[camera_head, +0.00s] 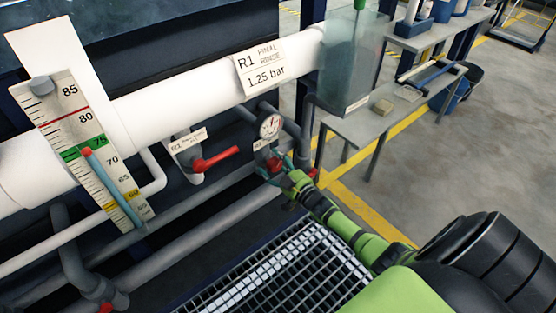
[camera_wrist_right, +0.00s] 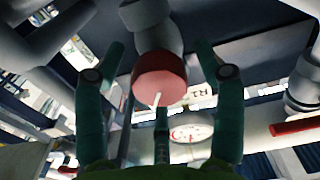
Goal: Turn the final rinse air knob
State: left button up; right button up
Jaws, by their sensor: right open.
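The air knob (camera_wrist_right: 158,78) is red and round with a white pointer line on its face. The fingers are open, with a visible gap on both sides of the knob. In the head view the red knob (camera_head: 274,165) is partly hidden by my green right gripper (camera_head: 279,168), below a round pressure gauge (camera_head: 269,126). The gauge also shows in the wrist view (camera_wrist_right: 191,128). My left gripper is not in view.
A red lever valve (camera_head: 214,159) is left of the knob. A white pipe (camera_head: 190,95) labelled R1 final rinse 1.25 bar runs above. A level scale (camera_head: 85,150) stands at the left. Grey pipes and a floor grating (camera_head: 290,270) lie below. A bench (camera_head: 375,120) stands right.

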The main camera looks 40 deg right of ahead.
jog(key=s+d, duration=0.1)
jog(key=s, duration=1.1)
